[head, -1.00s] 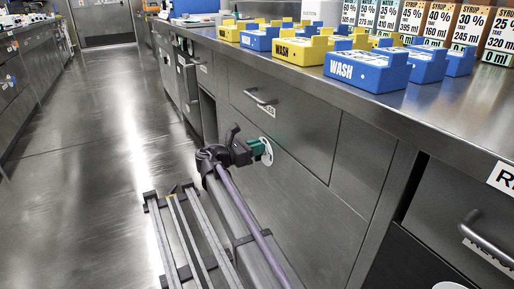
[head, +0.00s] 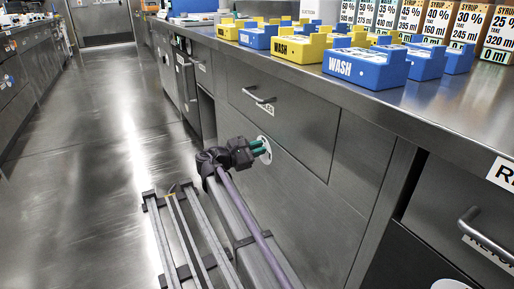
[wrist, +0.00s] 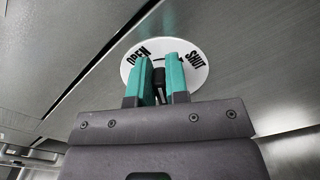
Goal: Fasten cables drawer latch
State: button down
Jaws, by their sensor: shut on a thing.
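The drawer (head: 290,120) has a bar handle and a label whose last letters show, and its front looks flush with the counter front. Below the handle is the latch's round white plate (head: 268,158), marked OPEN and SHUT in the wrist view (wrist: 201,74). The dark latch knob (wrist: 158,75) stands at the middle of the plate. My gripper (head: 263,148) is at the plate, its two teal fingers on either side of the knob and closed on it. The fingers hide part of the plate, so I cannot tell which word the knob points to.
The steel counter (head: 300,75) above bears yellow and blue WASH boxes and syrup containers (head: 500,45). Another drawer handle (head: 485,235) sticks out at the lower right. The aisle floor (head: 80,130) to the left is clear.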

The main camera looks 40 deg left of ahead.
jog(key=m, duration=0.3)
jog(key=f+m+b, duration=0.1)
jog(key=m, duration=0.1)
jog(key=shift+s+d+f+m, duration=0.1)
jog(key=shift+s+d+m, duration=0.1)
jog(key=shift+d+m, duration=0.15)
jog(key=m, duration=0.3)
jog(key=shift+d+f, duration=0.15)
jog(key=shift+f, duration=0.15)
jog(key=shift+f+m+b, duration=0.1)
jog(key=shift+m+b, duration=0.2)
jog(key=shift+m, duration=0.55)
jog(key=c, duration=1.1)
grip_release()
jog(key=shift+s, duration=0.1)
jog(key=v, duration=1)
jog(key=shift+s, duration=0.3)
